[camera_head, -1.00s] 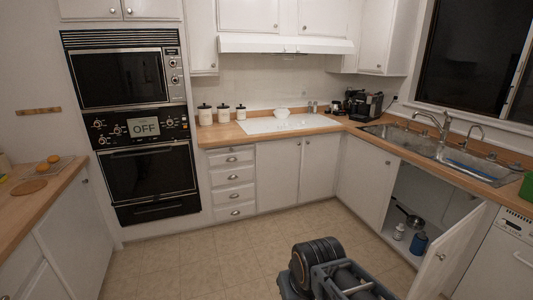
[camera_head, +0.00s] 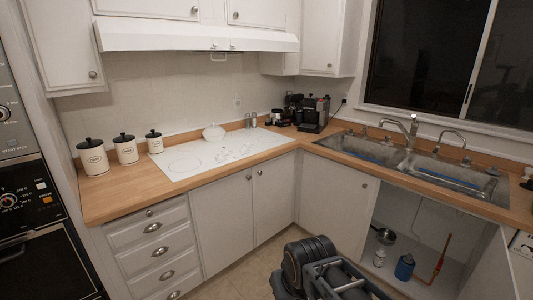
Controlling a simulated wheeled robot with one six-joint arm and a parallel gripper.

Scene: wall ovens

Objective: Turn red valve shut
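The under-sink cabinet (camera_head: 400,212) at the lower right stands open, with its door (camera_head: 492,268) swung out. Inside, near the right side, is a thin red-orange upright piece (camera_head: 442,256) with a bent lower end; it is too small to tell whether it is the red valve or part of it. No clear valve handle shows. Dark links of my arm show at the bottom centre, outside the cabinet. My gripper's fingers are not in view.
A blue container (camera_head: 405,266), a white bottle (camera_head: 379,258) and a pan (camera_head: 386,236) stand in the cabinet. The double sink (camera_head: 400,157) is above it. Closed cabinet doors (camera_head: 333,202) are left of the opening. Some floor (camera_head: 240,277) is clear left of my arm.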

